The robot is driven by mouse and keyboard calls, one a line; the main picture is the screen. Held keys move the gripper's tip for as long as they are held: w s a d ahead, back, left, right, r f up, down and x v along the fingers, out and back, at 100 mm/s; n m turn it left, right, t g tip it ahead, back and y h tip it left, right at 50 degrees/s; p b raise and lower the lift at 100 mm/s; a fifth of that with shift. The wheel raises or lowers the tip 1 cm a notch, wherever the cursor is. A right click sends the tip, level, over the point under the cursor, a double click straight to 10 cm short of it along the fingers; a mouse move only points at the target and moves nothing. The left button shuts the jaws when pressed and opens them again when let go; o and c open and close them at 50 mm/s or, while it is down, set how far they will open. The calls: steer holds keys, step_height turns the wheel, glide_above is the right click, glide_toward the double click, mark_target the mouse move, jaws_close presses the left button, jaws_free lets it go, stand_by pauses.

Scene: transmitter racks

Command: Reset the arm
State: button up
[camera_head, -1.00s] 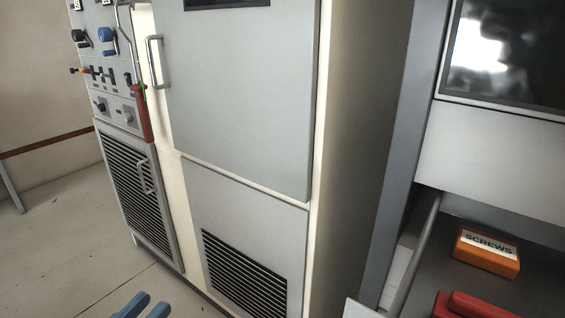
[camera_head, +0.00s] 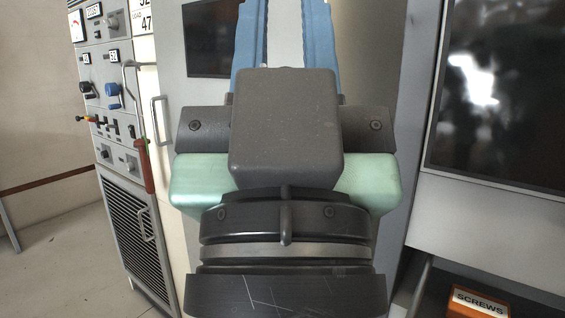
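My gripper (camera_head: 285,20) fills the middle of the head view, pointing up and away in front of the grey cabinet. Its two blue fingers stand apart with an empty gap between them, so it is open. The fingertips are cut off by the top edge of the picture. The dark grey gripper body, pale green housing and black wrist show below the fingers. Nothing is seen held.
The control panel (camera_head: 110,100) with knobs and switches stands at left, above a louvred door (camera_head: 130,225). Right are a dark glossy screen (camera_head: 500,90) and the orange SCREWS box (camera_head: 478,303), partly cut off. Floor at lower left is clear.

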step_height(320, 180, up, 30)
steer(key=p, duration=2.8)
